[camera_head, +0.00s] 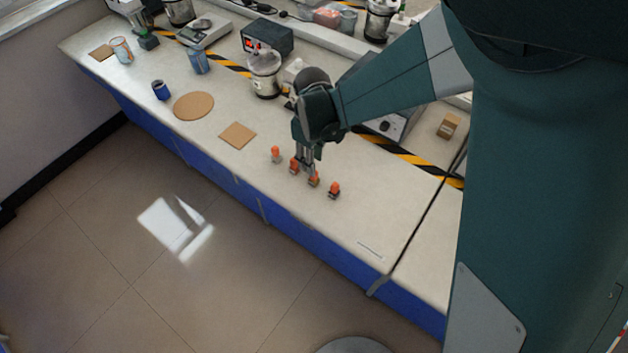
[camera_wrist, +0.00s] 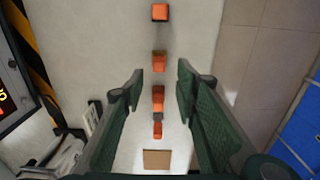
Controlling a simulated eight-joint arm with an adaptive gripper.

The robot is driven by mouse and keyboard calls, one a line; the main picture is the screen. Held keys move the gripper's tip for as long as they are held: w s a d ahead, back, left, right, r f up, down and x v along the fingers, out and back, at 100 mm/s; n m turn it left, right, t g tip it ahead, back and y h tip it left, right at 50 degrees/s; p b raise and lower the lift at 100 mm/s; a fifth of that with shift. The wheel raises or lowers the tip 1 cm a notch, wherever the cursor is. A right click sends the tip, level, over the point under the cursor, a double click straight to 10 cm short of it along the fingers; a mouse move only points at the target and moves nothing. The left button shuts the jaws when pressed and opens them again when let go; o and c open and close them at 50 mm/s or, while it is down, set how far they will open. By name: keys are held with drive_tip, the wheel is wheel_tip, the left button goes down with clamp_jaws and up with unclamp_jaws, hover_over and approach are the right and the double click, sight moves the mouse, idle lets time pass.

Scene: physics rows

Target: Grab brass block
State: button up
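Several small blocks with orange tops stand in a row on the pale bench. In the head view, the third from the left (camera_head: 313,180) has a golden-brown body and may be the brass block; colour alone does not make this certain. It also shows in the wrist view (camera_wrist: 159,61), close to the line between my fingertips. The others are a greyish one (camera_head: 276,155), a brownish one (camera_head: 294,166) and a darker one (camera_head: 334,190). My gripper (camera_head: 307,167) points down over the row's middle. In the wrist view its fingers (camera_wrist: 160,72) are apart, with no block visibly held.
A square cork mat (camera_head: 237,135) and a round one (camera_head: 194,106) lie left of the row. A glass-topped device (camera_head: 264,75) and a dark box with a red display (camera_head: 266,38) stand behind. The bench front edge is close; the bench right of the row is clear.

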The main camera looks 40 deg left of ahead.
sight(314, 178)
drive_tip(key=shift+f, duration=0.7)
drive_tip(key=shift+w+d+f, duration=0.1)
drive_tip(key=shift+f, duration=1.2)
drive_tip(key=shift+d+f, duration=0.1)
drive_tip(key=shift+f, duration=1.2)
clamp_jaws()
